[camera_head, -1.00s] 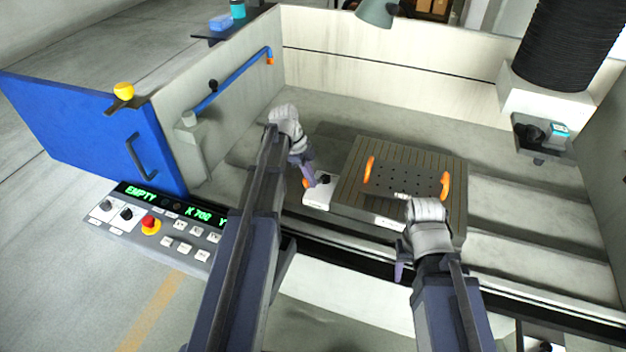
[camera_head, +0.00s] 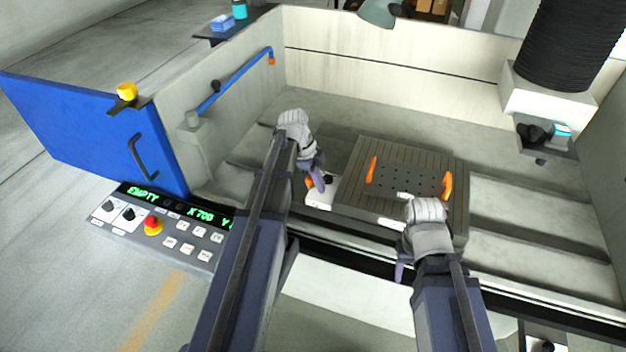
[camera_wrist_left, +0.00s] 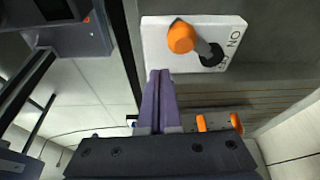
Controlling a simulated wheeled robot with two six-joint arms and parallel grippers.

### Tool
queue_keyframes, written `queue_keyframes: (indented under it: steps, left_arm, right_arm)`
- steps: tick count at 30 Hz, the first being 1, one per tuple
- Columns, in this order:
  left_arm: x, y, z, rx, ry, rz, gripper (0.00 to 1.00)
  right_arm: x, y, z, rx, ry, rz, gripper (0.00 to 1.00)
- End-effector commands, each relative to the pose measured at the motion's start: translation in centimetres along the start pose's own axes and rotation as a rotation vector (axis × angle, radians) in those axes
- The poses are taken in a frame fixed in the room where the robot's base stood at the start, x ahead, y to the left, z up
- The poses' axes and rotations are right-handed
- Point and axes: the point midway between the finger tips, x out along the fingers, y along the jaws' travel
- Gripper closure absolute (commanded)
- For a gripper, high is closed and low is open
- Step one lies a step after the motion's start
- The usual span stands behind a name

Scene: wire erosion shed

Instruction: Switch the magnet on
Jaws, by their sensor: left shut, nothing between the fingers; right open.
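The magnet's switch plate (camera_head: 319,198) is white and sits at the left side of the grey slotted block (camera_head: 352,191). In the left wrist view the plate (camera_wrist_left: 160,55) carries a lever with an orange knob (camera_wrist_left: 181,37) and a black pivot (camera_wrist_left: 212,56). The lever points left, away from the ON lettering (camera_wrist_left: 236,37) at the plate's right end. My left gripper (camera_head: 319,186) is shut and empty, close to the knob; in the wrist view its fingertips (camera_wrist_left: 159,74) show just below the plate. Contact cannot be told. My right gripper (camera_head: 400,275) is open, in front of the block.
A perforated plate (camera_head: 405,181) with two orange handles lies on the block. A control panel (camera_head: 180,233) reading EMPTY stands at the left, beside the open blue door (camera_head: 80,130). A black bellows column (camera_head: 570,45) hangs at the right. The tank floor behind the block is clear.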

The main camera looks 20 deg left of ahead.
Motion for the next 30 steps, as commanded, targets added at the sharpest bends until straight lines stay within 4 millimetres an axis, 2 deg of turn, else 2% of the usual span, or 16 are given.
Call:
queue_keyframes:
  steps: [2,3,6,18,22,30]
  left_arm:
    - [0.5,1.1,-1.6,0.004,0.000,0.001,1.00]
    - [-0.8,0.5,-1.6,-0.001,0.000,0.000,1.00]
    - [-2.6,0.1,-1.6,-0.001,0.000,0.000,1.00]
    - [-8.6,-1.1,-1.9,-0.001,0.000,0.000,1.00]
    - [-9.4,-1.3,-1.9,0.000,0.000,0.001,1.00]
    - [-9.4,-1.3,-1.8,0.000,0.000,0.001,1.00]
  right_arm:
    - [0.0,0.0,0.0,0.000,0.000,0.000,0.48]
    - [-1.3,0.1,0.1,0.000,0.000,0.000,0.48]
    - [-3.0,0.3,0.2,0.000,0.000,0.000,0.48]
    - [-8.7,0.8,0.5,-0.001,0.000,0.000,0.48]
    - [-9.4,0.9,0.6,-0.002,0.000,0.000,0.48]
    - [-9.4,0.9,0.6,-0.002,0.000,0.000,0.48]
